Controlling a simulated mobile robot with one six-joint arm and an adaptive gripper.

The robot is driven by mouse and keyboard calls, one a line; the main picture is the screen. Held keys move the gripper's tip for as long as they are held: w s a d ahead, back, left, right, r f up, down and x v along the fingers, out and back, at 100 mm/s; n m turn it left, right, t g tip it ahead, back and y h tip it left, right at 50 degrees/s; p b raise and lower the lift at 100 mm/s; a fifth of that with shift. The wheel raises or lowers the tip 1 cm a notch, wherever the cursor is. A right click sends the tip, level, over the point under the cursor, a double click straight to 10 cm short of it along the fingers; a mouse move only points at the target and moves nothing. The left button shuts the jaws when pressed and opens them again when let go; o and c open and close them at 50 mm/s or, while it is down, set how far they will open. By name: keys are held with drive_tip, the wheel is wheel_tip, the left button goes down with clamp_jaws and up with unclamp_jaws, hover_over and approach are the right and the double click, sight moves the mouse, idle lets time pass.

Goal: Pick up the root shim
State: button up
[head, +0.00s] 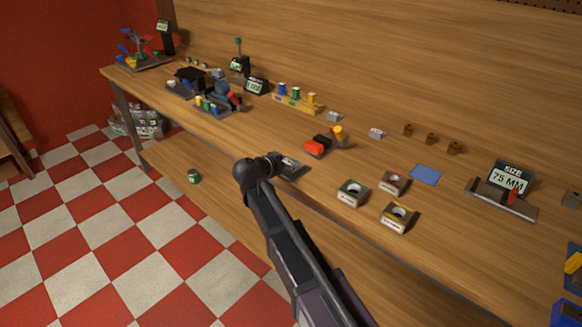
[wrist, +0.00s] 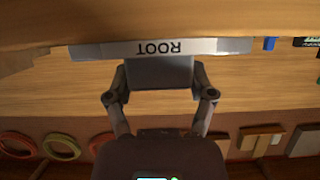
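A long light-grey strip marked ROOT (wrist: 90,52) lies across the upper wrist view, its lettering upside down. A dark grey block (wrist: 160,74) adjoins its middle and reaches down between my fingers; I take these together as the root shim. My gripper (wrist: 160,84) has its two fingers spread, one on either side of the block. I cannot tell whether the fingers touch it. In the head view my gripper (head: 272,163) is low over the bench's front edge, beside a dark plate with a pale label (head: 292,164). My arm hides part of that plate.
The wooden bench (head: 250,135) runs along the wall. Square holders with round openings (head: 353,190) stand to the right, near a blue mat (head: 425,174) and a 75 MM display (head: 508,178). Red and black blocks (head: 316,147) stand behind the plate.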

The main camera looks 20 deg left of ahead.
sight(289, 162)
drive_tip(key=shift+r, duration=0.1)
idle(0.3)
wheel_tip(289, 162, up, 4)
drive_tip(key=p, duration=0.4)
drive_tip(key=s+a, duration=0.3)
drive_tip(key=s, duration=0.4)
drive_tip(key=s+a+p, duration=0.1)
drive_tip(key=s+a, duration=0.2)
drive_tip(key=s, duration=0.4)
drive_tip(key=shift+s+r, duration=0.35)
drive_tip(key=shift+s, duration=0.05)
drive_tip(key=shift+r, duration=0.1)
wheel_tip(289, 162, up, 6)
drive_tip(key=p, duration=0.6)
drive_tip(key=shift+a, duration=0.1)
idle(0.4)
